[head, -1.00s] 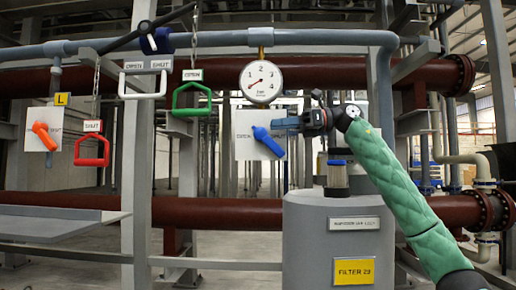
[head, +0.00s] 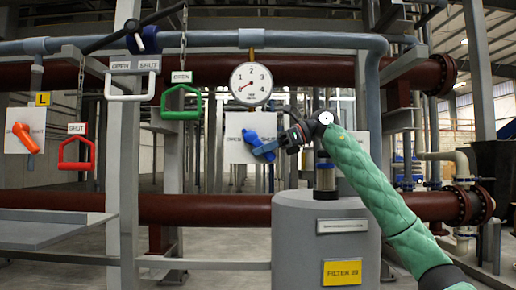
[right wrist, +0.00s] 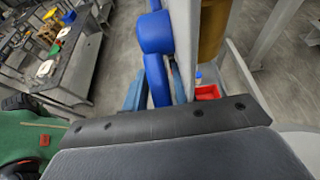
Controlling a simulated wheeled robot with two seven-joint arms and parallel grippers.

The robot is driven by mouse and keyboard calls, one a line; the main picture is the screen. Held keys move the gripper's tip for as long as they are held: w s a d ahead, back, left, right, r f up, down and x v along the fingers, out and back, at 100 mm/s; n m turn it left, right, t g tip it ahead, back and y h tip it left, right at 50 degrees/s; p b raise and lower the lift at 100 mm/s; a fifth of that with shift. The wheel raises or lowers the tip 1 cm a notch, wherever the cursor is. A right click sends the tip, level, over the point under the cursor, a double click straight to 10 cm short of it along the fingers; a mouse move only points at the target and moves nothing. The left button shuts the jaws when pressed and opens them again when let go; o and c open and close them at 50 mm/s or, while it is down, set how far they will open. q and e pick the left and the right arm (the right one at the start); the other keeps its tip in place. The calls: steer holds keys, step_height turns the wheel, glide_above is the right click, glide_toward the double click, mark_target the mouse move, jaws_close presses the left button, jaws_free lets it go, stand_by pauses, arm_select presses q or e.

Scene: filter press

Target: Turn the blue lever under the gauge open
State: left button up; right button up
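The blue lever (head: 249,136) sits on a pale plate (head: 236,151) under the round gauge (head: 251,84). It slants from upper left to lower right, its lower end partly hidden by my right gripper (head: 263,150). In the right wrist view the lever (right wrist: 155,50) runs down between my two light-blue fingers (right wrist: 156,95). The fingers stand apart on either side of it; whether they touch it is hard to tell. The plate's lettering is too blurred to read. My left gripper is not in view.
A grey filter housing (head: 296,245) with a clear-sided cap (head: 325,177) stands below my right arm. Green (head: 181,102), white (head: 132,82) and red (head: 77,153) handles hang at left. An orange lever (head: 25,137) is on another plate at far left.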

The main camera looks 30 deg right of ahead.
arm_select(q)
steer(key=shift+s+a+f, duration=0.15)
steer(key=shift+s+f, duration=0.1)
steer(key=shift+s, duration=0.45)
arm_select(e)
steer(key=shift+w+a+f, duration=0.3)
steer(key=shift+a, duration=0.25)
steer(key=shift+c, duration=0.5)
jaws_close()
steer(key=shift+w, duration=0.1)
